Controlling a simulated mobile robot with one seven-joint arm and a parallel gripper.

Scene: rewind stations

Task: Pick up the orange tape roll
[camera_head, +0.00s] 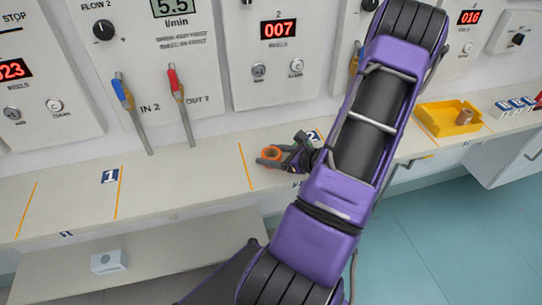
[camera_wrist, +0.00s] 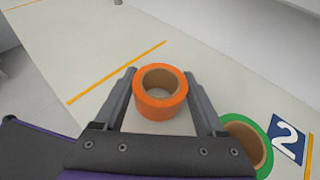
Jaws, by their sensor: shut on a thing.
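The orange tape roll (camera_head: 271,153) is at the counter in station 2, in the head view. It also shows in the wrist view (camera_wrist: 160,106), upright with its brown core hole facing up. My gripper (camera_wrist: 159,84) has one finger on each side of the roll and is shut on it. In the head view my gripper (camera_head: 272,156) reaches in from the right, low over the counter. I cannot tell whether the roll touches the counter.
A green tape roll (camera_wrist: 236,118) stands close beside my right finger, near the blue "2" label (camera_wrist: 288,140). The counter (camera_head: 190,178) is clear to the left. A yellow tray (camera_head: 430,117) holding a small brown roll (camera_head: 464,117) sits at the right.

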